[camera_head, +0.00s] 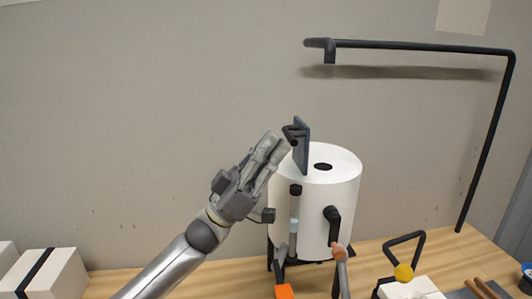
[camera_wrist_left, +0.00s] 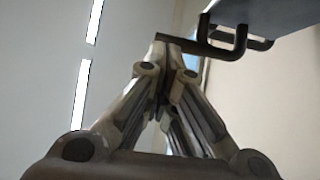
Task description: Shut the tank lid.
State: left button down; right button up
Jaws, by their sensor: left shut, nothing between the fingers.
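The tank (camera_head: 335,205) is a white cylinder on dark legs on the wooden table, with a dark round opening (camera_head: 323,166) in its top. Its lid (camera_head: 302,146) is a dark grey plate standing nearly upright at the left of the opening, so the tank is open. A black handle (camera_head: 292,132) sticks out from the lid's left face. My left gripper (camera_head: 280,146) is shut and empty, its fingertips close to the lid's left face just below the handle. In the left wrist view the lid (camera_wrist_left: 280,12) and its handle (camera_wrist_left: 238,45) show above the shut fingertips; I cannot tell whether they touch.
A black pipe (camera_head: 425,45) arches above and right of the tank. A black tap (camera_head: 333,222) and a sight tube (camera_head: 294,225) are on the tank's front. White boxes with a black band (camera_head: 55,275) stand at the left. A white block (camera_head: 410,289) and brown sticks (camera_head: 482,288) lie at front right.

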aim_at(285, 133)
pick_arm(q)
jog(key=d+r+y+p, duration=0.2)
jog(key=r+p, duration=0.1)
jog(key=shift+d+g+y, duration=0.15)
jog(key=shift+g+y, duration=0.25)
jog(key=w+d+f+y+p, duration=0.1)
jog(key=w+d+p, duration=0.1)
jog(key=d, duration=0.4)
jog(key=w+d+f+g+y+p, duration=0.1)
jog(key=w+d+f+y+p, duration=0.1)
jog(key=d, duration=0.5)
jog(key=shift+d+y+p, duration=0.3)
jog(key=shift+p, duration=0.4)
pick_arm(e)
notch_tip(285, 133, up, 9)
jog(key=shift+s, duration=0.45)
jog(key=shift+d+r, duration=0.1)
